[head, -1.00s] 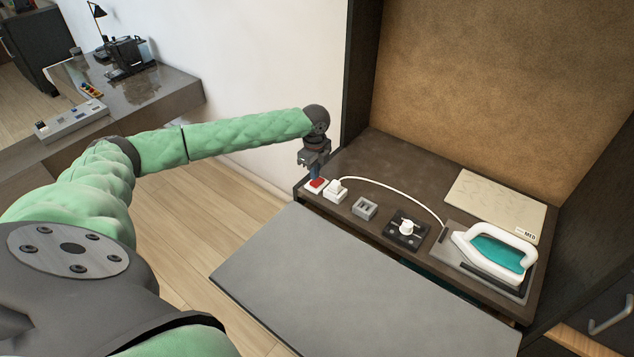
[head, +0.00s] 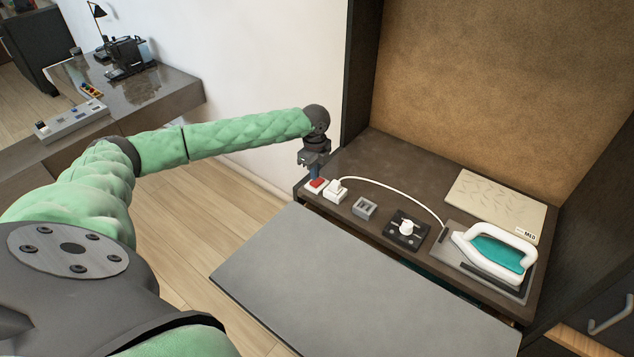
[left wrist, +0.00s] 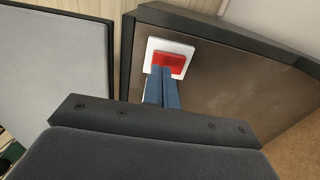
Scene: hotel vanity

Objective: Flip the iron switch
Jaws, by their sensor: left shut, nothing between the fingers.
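The iron switch is a red rocker (head: 317,183) in a white square plate, at the left front corner of the dark vanity top. It also shows in the left wrist view (left wrist: 174,60). My left gripper (head: 314,177) is shut and empty, pointing down at the switch from its left rear side. In the left wrist view its blue fingers (left wrist: 161,70) are together, with their tips over the near edge of the red rocker. I cannot tell whether they touch it. The white and teal iron (head: 497,255) rests on a grey plate at the right. My right gripper is not in view.
A white plug (head: 334,190) with a cord stands close beside the switch. A grey block (head: 364,208) and a black dial panel (head: 420,238) follow to the right. A pale board (head: 490,200) lies behind. A grey panel (head: 360,290) extends in front; a dark side wall rises behind the gripper.

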